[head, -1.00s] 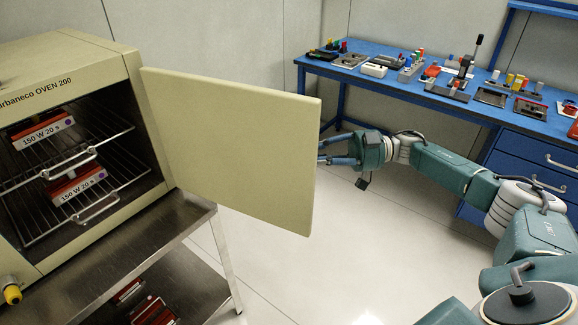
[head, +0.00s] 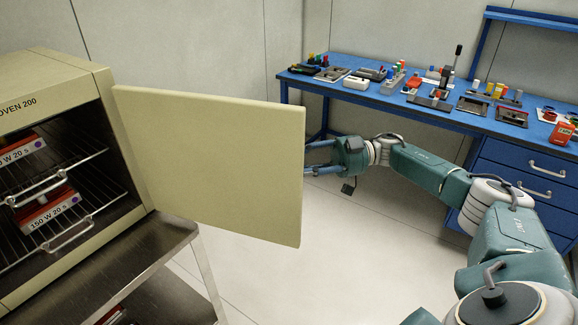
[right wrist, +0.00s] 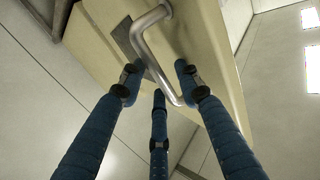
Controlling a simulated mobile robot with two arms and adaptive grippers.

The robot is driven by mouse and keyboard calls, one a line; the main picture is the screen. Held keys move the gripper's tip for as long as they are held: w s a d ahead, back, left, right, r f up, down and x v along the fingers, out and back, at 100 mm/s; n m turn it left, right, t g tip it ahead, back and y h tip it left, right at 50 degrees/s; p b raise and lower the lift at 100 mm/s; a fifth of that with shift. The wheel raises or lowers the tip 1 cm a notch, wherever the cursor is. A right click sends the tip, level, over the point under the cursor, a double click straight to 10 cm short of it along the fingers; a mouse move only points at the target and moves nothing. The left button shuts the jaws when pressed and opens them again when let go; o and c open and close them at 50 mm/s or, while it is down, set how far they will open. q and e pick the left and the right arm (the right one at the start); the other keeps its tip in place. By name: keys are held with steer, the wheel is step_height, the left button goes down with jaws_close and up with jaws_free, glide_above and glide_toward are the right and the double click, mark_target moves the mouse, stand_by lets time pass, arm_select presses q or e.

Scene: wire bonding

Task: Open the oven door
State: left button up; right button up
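The beige oven (head: 60,80) stands at the left in the head view. Its door (head: 215,165) is swung wide open on the side toward the right, and the racks inside are exposed. My right gripper (head: 318,158) is at the door's free edge, its fingertips partly hidden behind the door. In the right wrist view the metal door handle (right wrist: 150,50) lies ahead of the gripper's spread fingers (right wrist: 158,85). The handle's lower end is near the fingertips; I cannot tell whether they touch. The fingers are apart and not closed around it. My left gripper is not seen.
Red boxes (head: 48,212) with white labels sit on the wire racks (head: 75,165). A metal stand (head: 150,250) supports the oven. A blue workbench (head: 430,115) with tools and small parts stands at the back right. The floor between is clear.

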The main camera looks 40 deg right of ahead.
steer(key=shift+d+r, duration=0.1)
steer(key=v, duration=1.1)
steer(key=shift+s+d, duration=0.2)
steer(key=shift+d, duration=0.15)
